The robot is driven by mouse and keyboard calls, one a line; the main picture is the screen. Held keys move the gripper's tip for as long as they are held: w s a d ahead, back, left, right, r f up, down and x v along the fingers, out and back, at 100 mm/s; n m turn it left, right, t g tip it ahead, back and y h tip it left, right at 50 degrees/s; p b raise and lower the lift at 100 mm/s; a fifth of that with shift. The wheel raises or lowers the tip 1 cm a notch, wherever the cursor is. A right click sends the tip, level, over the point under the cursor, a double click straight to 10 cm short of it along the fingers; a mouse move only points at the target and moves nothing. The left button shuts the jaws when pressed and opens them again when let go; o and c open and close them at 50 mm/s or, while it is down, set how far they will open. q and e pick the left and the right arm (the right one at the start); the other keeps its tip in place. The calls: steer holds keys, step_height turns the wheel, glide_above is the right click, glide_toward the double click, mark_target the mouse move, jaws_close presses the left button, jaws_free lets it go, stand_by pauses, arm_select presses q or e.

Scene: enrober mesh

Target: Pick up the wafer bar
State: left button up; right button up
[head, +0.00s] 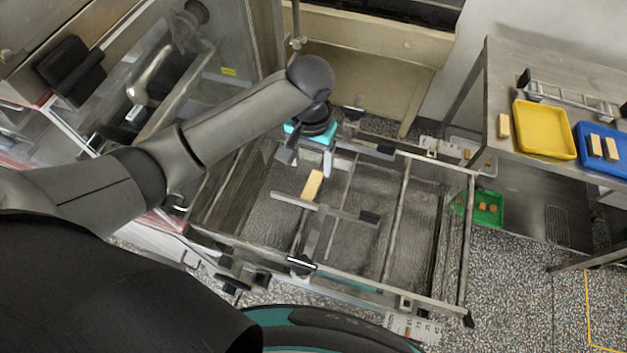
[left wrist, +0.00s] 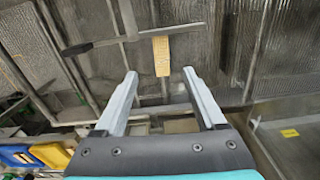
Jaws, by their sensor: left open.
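A tan wafer bar (head: 312,185) lies in the large metal mesh frame, its near end close to a grey T-shaped bar (head: 340,212). In the left wrist view the wafer bar (left wrist: 162,57) shows just beyond the fingertips, roughly centred between them, with the grey bar (left wrist: 130,38) at its far end. My left gripper (head: 309,163) is open and empty, above and just behind the wafer bar in the head view. Its two parted fingers (left wrist: 159,75) also show in the left wrist view. They appear apart from the wafer bar. My right gripper is not in view.
The metal frame (head: 470,235) has raised rails and crossbars around the wafer bar. At right a steel table (head: 560,85) holds a yellow tray (head: 545,130), a blue tray (head: 590,130) with two bars, and another bar (head: 504,126). A green tray (head: 490,221) stands lower down.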

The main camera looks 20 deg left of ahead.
arm_select(q)
glide_above(310, 189)
steer(key=f, duration=0.5)
steer(key=shift+d, duration=0.2)
steer(key=shift+f, duration=1.25)
step_height(310, 189, down, 3)
steer(key=shift+a+f+b, duration=0.15)
steer(key=shift+b, duration=1)
steer(key=shift+f+b, duration=0.35)
steer(key=shift+b, duration=0.15)
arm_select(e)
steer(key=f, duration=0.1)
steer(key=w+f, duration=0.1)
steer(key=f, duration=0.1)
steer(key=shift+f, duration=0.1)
arm_select(q)
steer(key=c, duration=1.1)
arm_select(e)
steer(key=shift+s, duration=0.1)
arm_select(q)
steer(key=shift+r, duration=0.1)
